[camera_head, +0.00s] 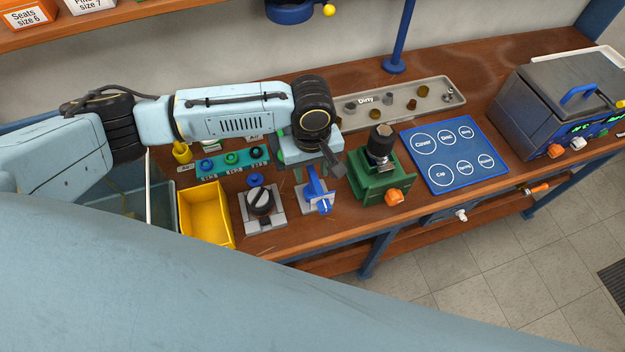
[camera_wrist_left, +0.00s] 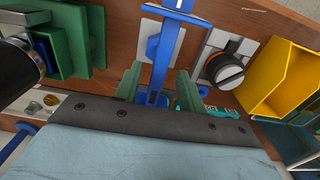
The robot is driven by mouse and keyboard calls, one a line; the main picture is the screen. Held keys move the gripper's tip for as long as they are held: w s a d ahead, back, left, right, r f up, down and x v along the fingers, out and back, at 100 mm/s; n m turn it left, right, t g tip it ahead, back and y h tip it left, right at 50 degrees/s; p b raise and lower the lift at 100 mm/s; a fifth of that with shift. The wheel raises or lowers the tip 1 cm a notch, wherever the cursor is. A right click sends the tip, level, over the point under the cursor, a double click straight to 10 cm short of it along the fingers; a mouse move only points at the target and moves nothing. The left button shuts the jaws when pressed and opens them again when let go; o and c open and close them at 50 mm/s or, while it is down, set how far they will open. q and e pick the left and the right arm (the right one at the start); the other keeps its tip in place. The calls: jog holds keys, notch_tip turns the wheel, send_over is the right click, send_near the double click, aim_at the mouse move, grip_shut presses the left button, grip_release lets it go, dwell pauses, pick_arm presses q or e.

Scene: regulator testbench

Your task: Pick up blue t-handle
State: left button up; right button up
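The blue t-handle (camera_head: 317,190) stands upright on a small light-grey plate near the front of the bench. In the left wrist view the blue t-handle (camera_wrist_left: 166,50) runs down between my left gripper's two green fingers (camera_wrist_left: 158,78). In the head view my left gripper (camera_head: 309,175) is just above and behind the handle, partly hidden by its own wrist. The fingers look spread, one on each side of the blue bar, with a gap; contact is not visible. My right gripper is in neither view.
Close on the right is a green fixture (camera_head: 367,188) holding a black part. On the left are a black knob on a grey plate (camera_head: 264,222) and a yellow bin (camera_head: 207,216). A blue mat (camera_head: 470,176) and a grey tray marked Dirty (camera_head: 399,98) lie farther right.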

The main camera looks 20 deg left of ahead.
aim_at(313, 192)
pick_arm(q)
jog(key=shift+d+f, duration=0.1)
jog(key=shift+f, duration=2.55)
jog(key=shift+w, duration=0.1)
grip_shut()
